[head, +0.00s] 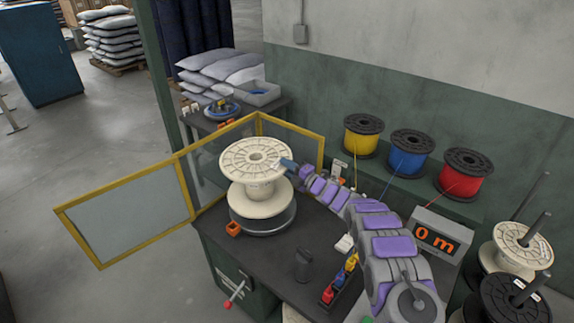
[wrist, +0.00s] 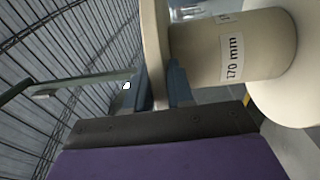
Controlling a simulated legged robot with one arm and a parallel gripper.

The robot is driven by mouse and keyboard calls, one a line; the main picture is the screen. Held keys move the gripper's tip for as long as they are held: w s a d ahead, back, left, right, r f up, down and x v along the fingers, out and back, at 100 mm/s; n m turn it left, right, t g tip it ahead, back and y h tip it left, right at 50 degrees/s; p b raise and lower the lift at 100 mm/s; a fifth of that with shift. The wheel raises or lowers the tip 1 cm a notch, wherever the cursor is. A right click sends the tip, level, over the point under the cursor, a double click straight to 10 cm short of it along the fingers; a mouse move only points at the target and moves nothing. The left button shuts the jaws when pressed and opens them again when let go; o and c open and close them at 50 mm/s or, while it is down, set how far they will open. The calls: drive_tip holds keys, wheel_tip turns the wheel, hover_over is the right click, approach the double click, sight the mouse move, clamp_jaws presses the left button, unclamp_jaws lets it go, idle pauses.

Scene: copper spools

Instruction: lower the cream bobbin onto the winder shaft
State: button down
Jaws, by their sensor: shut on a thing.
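The cream bobbin (head: 259,188) stands upright over the winder's round grey plate (head: 268,229) on the dark bench. My gripper (head: 287,164) is shut on the rim of its upper flange, from the right. In the wrist view the two blue-grey fingers (wrist: 160,88) lie on either side of the cream flange. The bobbin's core (wrist: 232,48) carries a "170 mm" label. The lower flange is close above the plate; I cannot tell whether they touch. The winder shaft is hidden by the bobbin.
A yellow-framed clear guard (head: 131,210) stands open at the left and behind. Yellow (head: 362,137), blue (head: 408,154) and red (head: 464,174) spools sit on a ledge at the back right. A "0 m" counter (head: 437,238) and a tool rack (head: 341,282) are on the right.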

wheel_tip(320, 180, down, 7)
drive_tip(key=b, duration=0.3)
drive_tip(key=shift+a+f, duration=0.15)
drive_tip(key=shift+a, duration=0.2)
drive_tip(key=shift+s, duration=0.1)
drive_tip(key=c, duration=0.9)
unclamp_jaws()
drive_tip(key=shift+d+f, duration=0.1)
drive_tip(key=p+v, duration=0.2)
drive_tip(key=v, duration=1.5)
drive_tip(key=shift+d, duration=0.15)
drive_tip(key=shift+s, duration=0.1)
